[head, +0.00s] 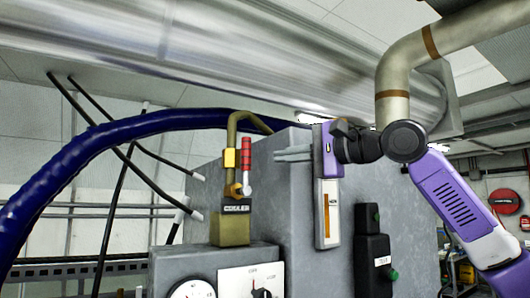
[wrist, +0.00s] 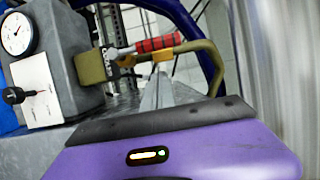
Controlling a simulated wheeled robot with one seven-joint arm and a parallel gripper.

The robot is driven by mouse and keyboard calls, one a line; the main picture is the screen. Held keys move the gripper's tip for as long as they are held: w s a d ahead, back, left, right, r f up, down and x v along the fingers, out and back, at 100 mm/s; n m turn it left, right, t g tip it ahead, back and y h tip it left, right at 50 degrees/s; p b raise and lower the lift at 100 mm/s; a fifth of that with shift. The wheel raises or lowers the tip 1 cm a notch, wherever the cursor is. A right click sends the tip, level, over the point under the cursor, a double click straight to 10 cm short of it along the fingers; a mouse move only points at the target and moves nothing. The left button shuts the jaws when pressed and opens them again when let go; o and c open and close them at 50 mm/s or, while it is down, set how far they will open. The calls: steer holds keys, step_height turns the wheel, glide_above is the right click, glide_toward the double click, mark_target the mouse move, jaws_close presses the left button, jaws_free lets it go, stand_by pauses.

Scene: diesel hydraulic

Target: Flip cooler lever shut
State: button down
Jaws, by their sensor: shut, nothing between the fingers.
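The cooler lever has a red grip (head: 247,158) and a pale lower end. In the head view it stands upright beside a brass pipe (head: 232,130), above a brass block with a "COOLER" label (head: 236,209). In the wrist view the red lever (wrist: 158,44) lies across the upper middle, in front of the brass pipe (wrist: 205,50). My gripper (head: 278,155) is shut and empty. Its fingers point left toward the lever from the right, with a small gap showing in the head view. In the wrist view the fingertips (wrist: 158,70) are just below the red grip; contact cannot be told.
A grey cabinet (head: 290,210) stands behind and below the fingers. A level gauge (head: 327,215) and a black switch box (head: 373,262) are on its right. A thick blue hose (head: 90,150) arches at left. A large metal duct (head: 200,45) runs overhead.

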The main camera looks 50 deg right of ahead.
mark_target(243, 167)
steer(key=shift+w+a+p, duration=0.3)
steer(key=shift+w+a, duration=1.3)
steer(key=shift+w, duration=0.1)
steer(key=shift+a+r+n+p, duration=0.1)
steer(key=shift+a+n+p, duration=0.2)
steer(key=shift+p, duration=0.25)
